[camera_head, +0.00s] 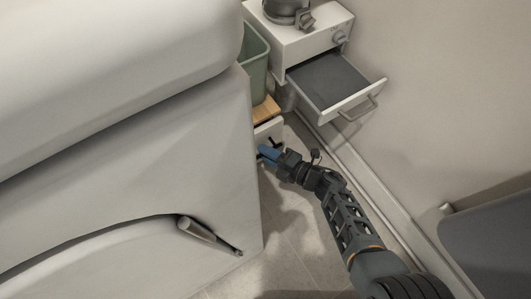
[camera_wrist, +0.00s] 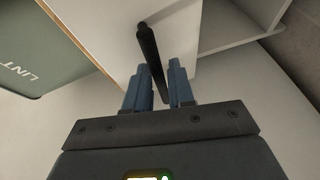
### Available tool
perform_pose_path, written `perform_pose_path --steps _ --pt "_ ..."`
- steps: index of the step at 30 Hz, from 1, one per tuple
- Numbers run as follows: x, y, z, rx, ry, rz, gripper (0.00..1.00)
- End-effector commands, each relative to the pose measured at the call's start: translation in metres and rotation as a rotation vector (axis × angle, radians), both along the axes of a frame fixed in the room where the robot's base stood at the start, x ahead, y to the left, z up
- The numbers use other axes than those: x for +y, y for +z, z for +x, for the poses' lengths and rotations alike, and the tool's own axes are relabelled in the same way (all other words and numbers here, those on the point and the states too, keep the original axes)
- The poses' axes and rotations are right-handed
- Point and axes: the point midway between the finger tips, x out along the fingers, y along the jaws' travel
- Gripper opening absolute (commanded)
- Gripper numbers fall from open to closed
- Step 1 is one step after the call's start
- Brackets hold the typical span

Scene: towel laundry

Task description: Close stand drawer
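The stand is a low white unit with a wooden top (camera_head: 266,111). Its white drawer front (camera_head: 270,131) shows just past the corner of the big white appliance in the head view. In the wrist view the drawer front (camera_wrist: 118,38) has a dark bar handle (camera_wrist: 150,50), and the drawer appears pulled out. My gripper (camera_head: 268,153) is at this drawer front. In the wrist view its blue fingers (camera_wrist: 160,88) lie on both sides of the handle's lower part, close to it. Whether they press on it cannot be told.
A green bin (camera_head: 254,58) marked LINT stands on the wooden top. A white cabinet (camera_head: 300,38) behind has an open grey-lined drawer (camera_head: 330,82). The white appliance (camera_head: 130,175) fills the left. Floor (camera_head: 290,220) is clear below my arm.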

Motion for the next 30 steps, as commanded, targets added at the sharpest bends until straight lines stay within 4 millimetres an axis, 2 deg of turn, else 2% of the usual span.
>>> perform_pose_path --steps 11,19,30 --pt "0.0068 -0.0012 0.0047 0.001 -0.002 0.0 0.23" --pt "0.0066 -0.0013 0.0045 0.001 -0.002 0.001 0.0" --pt "0.0064 -0.0014 0.0044 0.001 -0.002 0.001 0.0"
